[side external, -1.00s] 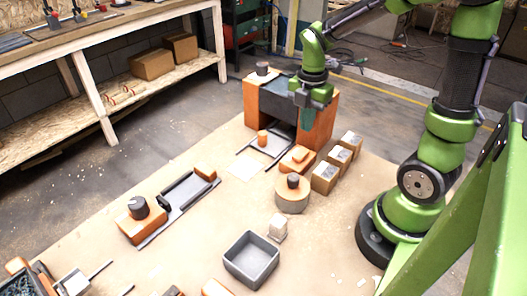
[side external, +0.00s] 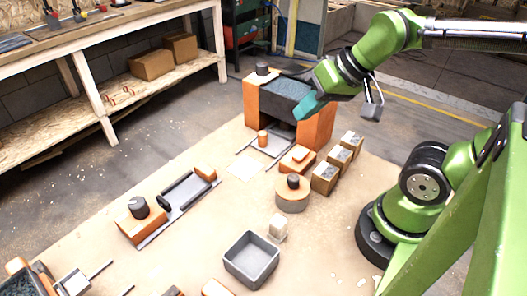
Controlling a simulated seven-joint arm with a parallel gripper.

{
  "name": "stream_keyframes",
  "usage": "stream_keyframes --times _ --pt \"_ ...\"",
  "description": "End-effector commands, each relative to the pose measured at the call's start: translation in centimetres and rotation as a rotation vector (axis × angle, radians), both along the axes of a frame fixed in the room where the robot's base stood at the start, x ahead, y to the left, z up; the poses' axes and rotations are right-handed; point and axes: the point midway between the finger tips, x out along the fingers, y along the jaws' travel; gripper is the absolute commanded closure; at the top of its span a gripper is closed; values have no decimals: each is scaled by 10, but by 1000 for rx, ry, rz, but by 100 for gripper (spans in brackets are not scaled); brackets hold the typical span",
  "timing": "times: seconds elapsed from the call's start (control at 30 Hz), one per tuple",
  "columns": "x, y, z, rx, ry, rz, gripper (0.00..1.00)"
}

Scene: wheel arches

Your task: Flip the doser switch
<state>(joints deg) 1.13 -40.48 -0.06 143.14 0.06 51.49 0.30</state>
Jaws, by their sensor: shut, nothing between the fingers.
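My gripper (side external: 308,106) has teal fingers and is shut and empty. It is tilted, pointing down and left, and its tips appear near the front right upper edge of the tall orange and dark grey machine (side external: 318,127). I cannot tell whether they touch it. This machine may be the doser; it has a dark knob (side external: 262,69) on its back left corner. A low orange block with a smaller orange piece on top (side external: 298,157) stands in front of it and may be a switch. I cannot tell which part is the doser switch.
Several orange boxes with grey tops (side external: 338,155) stand right of the low block. A round base with a dark knob (side external: 292,196), a grey open bin (side external: 251,260) and a grey rail fixture (side external: 180,197) stand nearer. The tan board's middle (side external: 225,215) is clear.

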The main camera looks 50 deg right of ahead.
Motion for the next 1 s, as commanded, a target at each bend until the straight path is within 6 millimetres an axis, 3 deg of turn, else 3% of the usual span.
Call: stream_keyframes --times 0.17,0.57,0.77,1.0 --pt "-4 5 10 -3 -44 24 100" --pt "2 0 0 -5 5 7 100" --pt "25 -20 -17 -65 165 18 100" --pt "48 -55 -40 -180 407 154 100"
